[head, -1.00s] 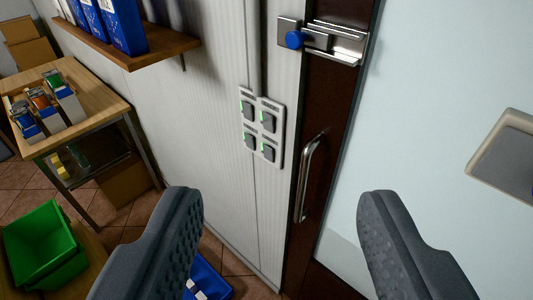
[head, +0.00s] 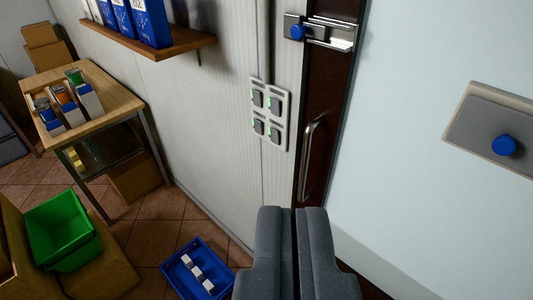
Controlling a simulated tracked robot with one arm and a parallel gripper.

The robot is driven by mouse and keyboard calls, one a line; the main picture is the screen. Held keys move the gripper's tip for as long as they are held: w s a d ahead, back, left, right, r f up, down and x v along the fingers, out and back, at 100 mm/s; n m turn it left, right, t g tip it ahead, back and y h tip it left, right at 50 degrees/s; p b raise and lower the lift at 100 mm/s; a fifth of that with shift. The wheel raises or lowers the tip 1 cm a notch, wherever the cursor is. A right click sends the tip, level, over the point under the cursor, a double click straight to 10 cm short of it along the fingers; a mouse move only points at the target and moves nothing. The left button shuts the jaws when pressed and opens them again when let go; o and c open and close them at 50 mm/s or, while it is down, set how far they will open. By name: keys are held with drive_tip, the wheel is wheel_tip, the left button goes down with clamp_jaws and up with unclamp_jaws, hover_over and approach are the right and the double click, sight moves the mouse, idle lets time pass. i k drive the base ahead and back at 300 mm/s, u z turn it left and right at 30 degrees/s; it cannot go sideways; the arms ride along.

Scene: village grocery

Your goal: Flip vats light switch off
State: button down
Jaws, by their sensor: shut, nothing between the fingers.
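A light-coloured switch panel (head: 284,132) with several dark rocker switches in two columns is on the white ribbed wall, left of a dark door frame. Small green marks show beside the switches. The labels are too small to read, so I cannot tell which switch is for the vats. My gripper (head: 292,212) is shut and empty, its fingers side by side. In the picture it is below the panel and apart from it.
A metal door handle (head: 312,160) and a latch with a blue knob (head: 297,32) are right of the panel. A wooden shelf (head: 165,45) juts out at upper left. A blue crate (head: 178,276) and a green crate (head: 45,220) stand lower left, near a wooden table (head: 112,92).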

sight(275, 138)
drive_tip(key=k, duration=0.95)
drive_tip(key=u, duration=0.35)
drive_tip(key=i, duration=2.05)
drive_tip(key=z, duration=0.5)
